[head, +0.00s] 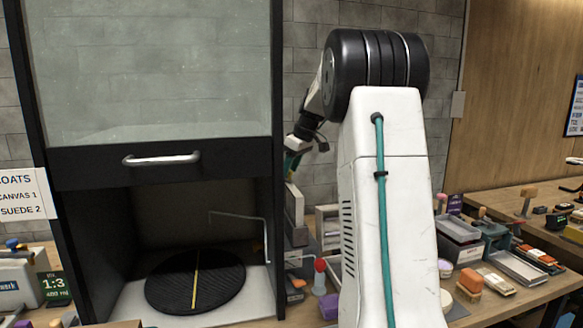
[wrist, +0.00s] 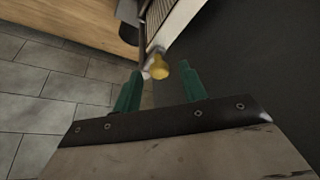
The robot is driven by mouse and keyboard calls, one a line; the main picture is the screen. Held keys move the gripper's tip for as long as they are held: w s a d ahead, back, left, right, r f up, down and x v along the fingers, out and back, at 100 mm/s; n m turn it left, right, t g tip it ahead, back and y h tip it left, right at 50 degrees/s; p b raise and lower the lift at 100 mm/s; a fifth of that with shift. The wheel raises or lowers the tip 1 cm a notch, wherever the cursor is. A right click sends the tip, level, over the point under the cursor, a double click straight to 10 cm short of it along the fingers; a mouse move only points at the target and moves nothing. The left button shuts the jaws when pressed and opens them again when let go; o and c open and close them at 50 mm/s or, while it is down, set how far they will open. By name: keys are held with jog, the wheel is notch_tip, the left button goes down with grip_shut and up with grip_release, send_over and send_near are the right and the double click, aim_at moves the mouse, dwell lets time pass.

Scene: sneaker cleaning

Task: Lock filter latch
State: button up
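My gripper (wrist: 160,68) shows green fingers spread apart in the wrist view. A yellow rounded knob (wrist: 161,71), perhaps the filter latch, appears in the gap between the fingertips. I cannot tell whether it is between them or just beyond, and no contact is visible. A pale slatted housing (wrist: 178,22), possibly the filter's, lies beyond the knob against a dark panel. In the head view my gripper (head: 292,163) is beside the cabinet's right side, above a light grey box (head: 294,205). The knob is not visible there.
The black-framed cabinet (head: 160,160) has a raised glass front and a round black turntable (head: 196,282) inside. A bench with a grey bin (head: 459,230), brushes and trays lies to the right. In the wrist view, tiled floor (wrist: 40,115) is at left and the dark panel (wrist: 255,60) is close at right.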

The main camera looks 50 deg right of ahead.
jog(key=v, duration=0.7)
jog(key=shift+r, duration=0.35)
jog(key=shift+s, duration=0.25)
